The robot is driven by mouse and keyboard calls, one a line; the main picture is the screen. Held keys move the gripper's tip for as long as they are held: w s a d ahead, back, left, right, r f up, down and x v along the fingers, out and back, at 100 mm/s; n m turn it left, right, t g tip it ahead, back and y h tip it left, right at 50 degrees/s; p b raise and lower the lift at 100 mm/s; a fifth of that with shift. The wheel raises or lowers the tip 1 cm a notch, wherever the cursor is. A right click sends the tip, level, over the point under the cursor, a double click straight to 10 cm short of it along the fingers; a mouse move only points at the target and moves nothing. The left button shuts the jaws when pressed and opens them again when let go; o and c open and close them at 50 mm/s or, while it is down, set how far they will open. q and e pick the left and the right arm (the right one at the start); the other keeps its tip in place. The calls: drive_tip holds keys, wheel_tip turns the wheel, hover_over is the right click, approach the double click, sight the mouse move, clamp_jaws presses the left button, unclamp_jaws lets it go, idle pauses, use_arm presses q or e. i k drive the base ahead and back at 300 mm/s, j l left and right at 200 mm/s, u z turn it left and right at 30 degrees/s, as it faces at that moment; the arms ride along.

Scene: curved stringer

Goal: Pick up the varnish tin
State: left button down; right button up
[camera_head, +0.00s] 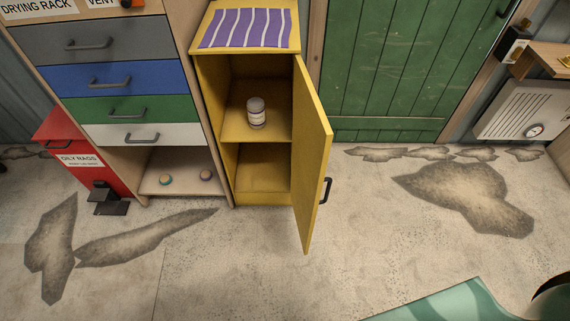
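The varnish tin (256,112) appears to be the small grey-white tin with a pale label. It stands upright on the middle shelf of the yellow cabinet (213,118). The cabinet door (313,150) is swung open toward the right, with a black handle (324,190) on its outer side. Neither of my grippers shows in the head view.
A drawer unit (115,80) stands left of the cabinet, with a red oily-rags bin (83,158) beside it. A green door (385,65) is behind at right. A teal surface (445,304) is at the lower right. The stained floor before the cabinet is clear.

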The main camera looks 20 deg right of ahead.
sight(255, 106)
drive_tip(key=i+l+u, duration=0.25)
drive_tip(key=l, duration=0.6)
drive_tip(key=l+u, duration=0.25)
drive_tip(key=l, duration=0.55)
drive_tip(key=k+l, duration=0.2)
drive_tip(key=k, duration=0.2)
drive_tip(key=i+j, duration=0.2)
drive_tip(key=i, duration=0.35)
